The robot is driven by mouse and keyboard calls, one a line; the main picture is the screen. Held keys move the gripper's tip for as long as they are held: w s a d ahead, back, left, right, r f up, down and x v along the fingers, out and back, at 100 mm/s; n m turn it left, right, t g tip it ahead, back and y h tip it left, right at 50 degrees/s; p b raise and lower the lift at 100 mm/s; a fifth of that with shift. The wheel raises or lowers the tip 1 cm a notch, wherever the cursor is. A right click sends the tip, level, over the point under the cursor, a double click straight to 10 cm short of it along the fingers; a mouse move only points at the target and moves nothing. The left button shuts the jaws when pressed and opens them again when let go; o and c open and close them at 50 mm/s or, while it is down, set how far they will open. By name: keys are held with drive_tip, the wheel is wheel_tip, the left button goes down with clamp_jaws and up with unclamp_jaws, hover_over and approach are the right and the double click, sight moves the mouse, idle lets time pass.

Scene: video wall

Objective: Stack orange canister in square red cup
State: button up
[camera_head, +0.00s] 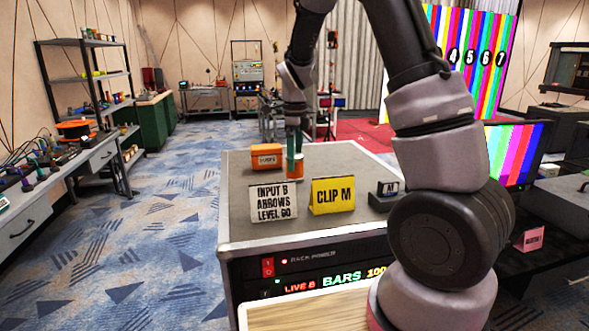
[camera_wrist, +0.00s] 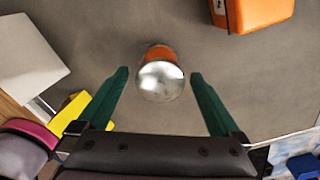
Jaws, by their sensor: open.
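The orange canister (camera_head: 299,166) stands on the grey top of the rack case, partly hidden by a green finger in the head view. In the wrist view the canister (camera_wrist: 158,50) shows a shiny silver top and a strip of orange side. My gripper (camera_head: 294,148) is open above the case top. Its green fingers (camera_wrist: 158,75) lie on either side of the canister in the wrist view, with a visible gap on both sides. I cannot make out a square red cup in either view.
An orange labelled box (camera_head: 267,157) stands left of the canister. A white sign (camera_head: 273,202), a yellow "CLIP M" sign (camera_head: 333,196) and a small dark labelled box (camera_head: 384,196) stand near the front. The case top (camera_head: 350,160) has bare room between canister and signs.

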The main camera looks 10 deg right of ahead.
drive_tip(key=shift+f, duration=0.1)
drive_tip(key=shift+c, duration=0.3)
drive_tip(key=c, duration=1.5)
clamp_jaws()
